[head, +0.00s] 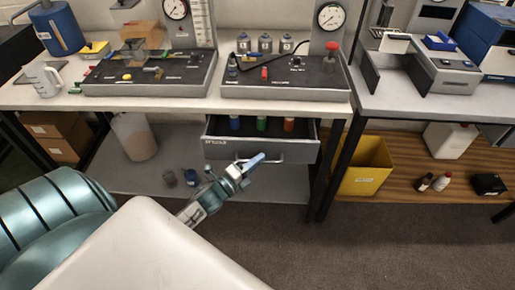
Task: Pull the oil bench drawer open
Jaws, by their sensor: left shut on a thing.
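The oil bench drawer (293,152) is a grey drawer under the bench top, and it stands part way open. Several small bottles show inside it, among them a blue one (235,122), a green one (262,124) and an orange-red one (288,125). A pale bar handle (243,158) runs along the drawer front. My left gripper (247,167) is at the drawer front and shut on the handle, partly covering it. My right gripper is not in view.
The bench top (150,104) above the drawer carries two dark test panels with gauges. A yellow bin (366,165) stands right of the bench leg. Open floor (400,245) lies in front.

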